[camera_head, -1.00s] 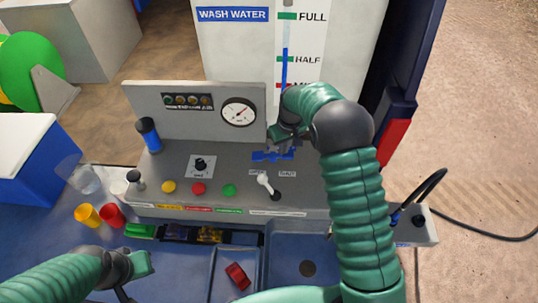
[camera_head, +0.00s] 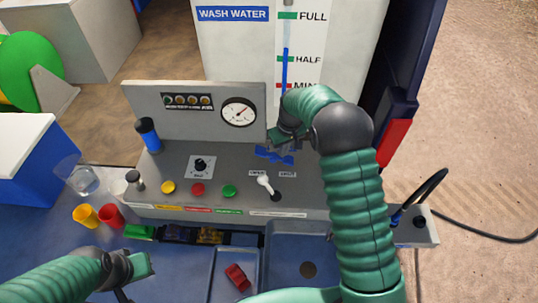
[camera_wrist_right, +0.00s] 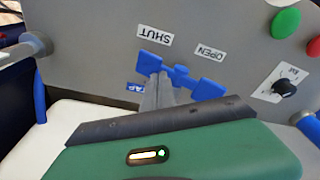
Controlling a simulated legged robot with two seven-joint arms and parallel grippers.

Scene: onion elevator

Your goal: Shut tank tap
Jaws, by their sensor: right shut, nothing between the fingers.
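The tank tap has a blue two-winged handle (camera_head: 274,156) on the grey panel below the wash water gauge. It lies slanted, left wing higher in the head view.
A white-knobbed lever (camera_head: 265,182) stands just below the tap. Red (camera_head: 198,189), green (camera_head: 229,190) and yellow (camera_head: 168,187) buttons and a black knob (camera_head: 200,164) are to the left. A pressure dial (camera_head: 239,112) is on the backboard. Cups (camera_head: 86,215) stand at the left.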

